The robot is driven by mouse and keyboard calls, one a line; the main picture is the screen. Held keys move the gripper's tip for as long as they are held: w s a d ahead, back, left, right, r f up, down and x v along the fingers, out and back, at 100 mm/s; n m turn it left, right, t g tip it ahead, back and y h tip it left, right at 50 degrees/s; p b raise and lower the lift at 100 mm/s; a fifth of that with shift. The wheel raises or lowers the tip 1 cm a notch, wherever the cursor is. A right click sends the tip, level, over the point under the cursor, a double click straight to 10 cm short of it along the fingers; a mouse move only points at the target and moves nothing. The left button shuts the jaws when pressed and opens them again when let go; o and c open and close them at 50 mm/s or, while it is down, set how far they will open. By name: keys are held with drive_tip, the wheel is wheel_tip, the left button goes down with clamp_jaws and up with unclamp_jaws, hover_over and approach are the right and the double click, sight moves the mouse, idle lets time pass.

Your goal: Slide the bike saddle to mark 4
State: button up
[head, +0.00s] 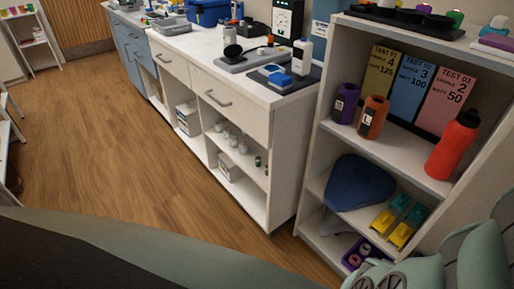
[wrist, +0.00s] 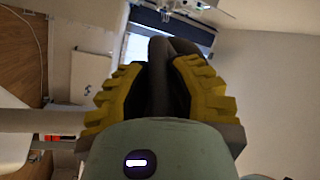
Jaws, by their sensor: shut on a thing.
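In the wrist view, my gripper (wrist: 160,72) has yellow ridged fingers with dark pads. It is shut on a dark, rounded thing (wrist: 158,48) that rises between the fingers. I cannot tell from its visible part whether this is the bike saddle. No saddle scale or mark 4 can be made out in either view. A yellow card (head: 381,72) on the shelf reads TEST 01, saddle 4, watt 125. A blue card (head: 410,85) reads saddle 3, and a pink card (head: 445,100) reads saddle 2.
The shelf unit (head: 312,190) at right holds a purple bottle (head: 345,103), an orange bottle (head: 373,117), a red bottle (head: 453,145), and a blue rounded triangular thing (head: 358,184). A white-topped counter (head: 200,45) runs along the wall. The wooden floor (head: 110,150) at left is clear.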

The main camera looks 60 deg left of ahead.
clamp_jaws()
drive_tip(key=f+b, duration=0.5)
drive_tip(key=shift+s+d, duration=0.25)
drive_tip(key=o, duration=0.8)
unclamp_jaws()
drive_tip(key=shift+s+d, duration=0.1)
drive_tip(key=v, duration=1.2)
drive_tip(key=shift+r, duration=0.1)
